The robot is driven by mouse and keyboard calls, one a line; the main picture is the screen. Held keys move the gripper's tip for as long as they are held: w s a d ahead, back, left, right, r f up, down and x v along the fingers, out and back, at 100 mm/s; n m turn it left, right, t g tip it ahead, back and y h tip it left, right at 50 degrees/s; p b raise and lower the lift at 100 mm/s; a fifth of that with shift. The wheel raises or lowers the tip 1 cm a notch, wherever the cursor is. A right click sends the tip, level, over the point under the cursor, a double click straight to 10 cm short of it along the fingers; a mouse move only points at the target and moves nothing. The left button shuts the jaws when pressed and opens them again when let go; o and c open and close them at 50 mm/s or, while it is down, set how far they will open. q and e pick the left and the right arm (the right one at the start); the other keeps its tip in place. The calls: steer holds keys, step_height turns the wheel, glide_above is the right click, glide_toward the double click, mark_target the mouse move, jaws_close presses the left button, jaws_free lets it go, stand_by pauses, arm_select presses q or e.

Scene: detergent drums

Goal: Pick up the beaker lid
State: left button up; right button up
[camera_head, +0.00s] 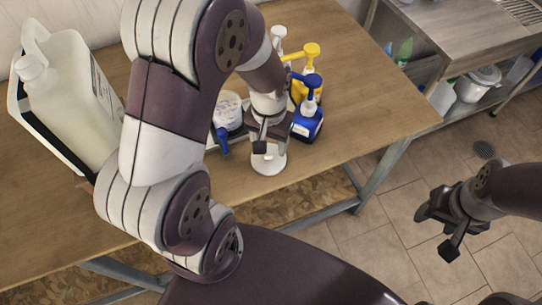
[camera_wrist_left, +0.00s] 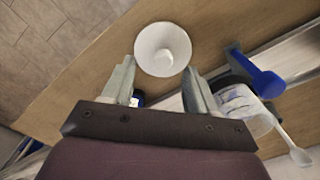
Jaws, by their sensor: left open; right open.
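The beaker lid (camera_head: 268,162) is a white round disc with a raised middle, lying on the wooden table near its front edge. My left gripper (camera_head: 267,142) is open and points down over it, partly covering it in the head view. In the left wrist view the lid (camera_wrist_left: 162,48) lies just beyond the gap between the two open fingertips of the left gripper (camera_wrist_left: 159,75). No contact with it shows. My right gripper (camera_head: 445,220) is open and empty, out over the tiled floor to the right of the table.
A tub with a blue item (camera_head: 222,138) stands left of my left gripper. A blue pump bottle (camera_head: 308,122) and a yellow pump bottle (camera_head: 311,52) stand close behind it. A large white canister (camera_head: 70,100) stands at the far left. The table (camera_head: 350,130) is bare to the right.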

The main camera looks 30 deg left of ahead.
mark_target(269, 151)
arm_select(q)
steer(key=f, duration=0.3)
steer(key=w+f, duration=0.1)
steer(key=f, duration=0.1)
steer(key=shift+a+f, duration=0.1)
steer(key=shift+a, duration=0.3)
steer(key=shift+s, duration=0.1)
steer(key=c, duration=0.3)
jaws_close()
